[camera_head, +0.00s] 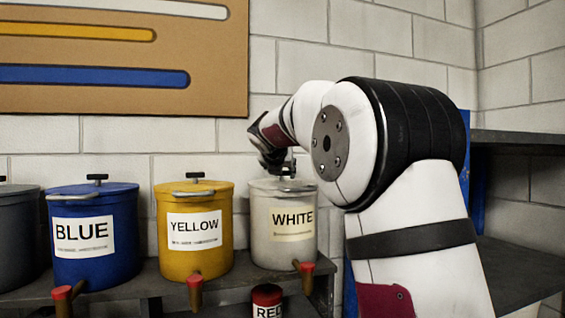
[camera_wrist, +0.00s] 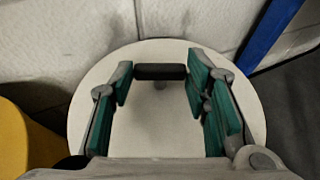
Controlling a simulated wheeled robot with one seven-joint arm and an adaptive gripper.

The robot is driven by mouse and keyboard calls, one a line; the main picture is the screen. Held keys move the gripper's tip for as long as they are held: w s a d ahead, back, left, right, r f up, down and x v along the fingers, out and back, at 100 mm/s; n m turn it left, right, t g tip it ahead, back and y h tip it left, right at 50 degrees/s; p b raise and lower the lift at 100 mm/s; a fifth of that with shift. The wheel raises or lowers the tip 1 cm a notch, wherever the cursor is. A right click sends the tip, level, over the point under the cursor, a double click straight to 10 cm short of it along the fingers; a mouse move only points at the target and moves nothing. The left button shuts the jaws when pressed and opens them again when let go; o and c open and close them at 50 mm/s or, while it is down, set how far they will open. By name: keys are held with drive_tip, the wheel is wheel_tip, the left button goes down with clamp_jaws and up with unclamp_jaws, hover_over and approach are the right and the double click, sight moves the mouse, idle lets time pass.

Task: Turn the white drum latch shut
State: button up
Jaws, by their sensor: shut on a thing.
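The white drum (camera_head: 268,225), labelled WHITE, stands at the right end of the row on the shelf in the head view. In the wrist view its pale round lid (camera_wrist: 150,130) fills the middle. A short black bar (camera_wrist: 160,72), the latch handle on the lid, lies crosswise between my fingers. My gripper (camera_head: 277,162) points down over the drum. In the wrist view its green-padded fingers (camera_wrist: 160,78) are shut on the two ends of the bar. In the head view my gripper largely hides the handle.
A yellow drum (camera_head: 175,255) and a blue drum (camera_head: 115,262) stand to the left, with a grey one at the edge. Red-tipped taps stick out in front. A red-lidded jar labelled RED (camera_head: 267,298) is below. The block wall (camera_head: 185,135) is close behind.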

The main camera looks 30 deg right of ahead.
drive_tip(key=shift+s+d+r+n+t+y+p, duration=0.15)
drive_tip(key=shift+n+t+y+p, duration=0.55)
drive_tip(key=shift+p, duration=2.35)
drive_tip(key=shift+s+d+r+n+t+y+p, duration=0.1)
drive_tip(key=shift+n+t+y+p, duration=0.6)
drive_tip(key=shift+p, duration=2.35)
drive_tip(key=n+y+p, duration=0.1)
drive_tip(key=p, duration=0.2)
drive_tip(key=shift+a+f+y+p, duration=0.1)
drive_tip(key=shift+y+p, duration=0.2)
drive_tip(key=shift+p, duration=0.1)
drive_tip(key=shift+w+f+n+y+p, duration=0.15)
drive_tip(key=shift+n+y+p, duration=0.25)
drive_tip(key=shift+p, duration=0.8)
drive_tip(key=o, duration=1.2)
drive_tip(key=shift+d, duration=0.2)
drive_tip(key=shift+c, duration=0.2)
drive_tip(key=shift+s, duration=0.25)
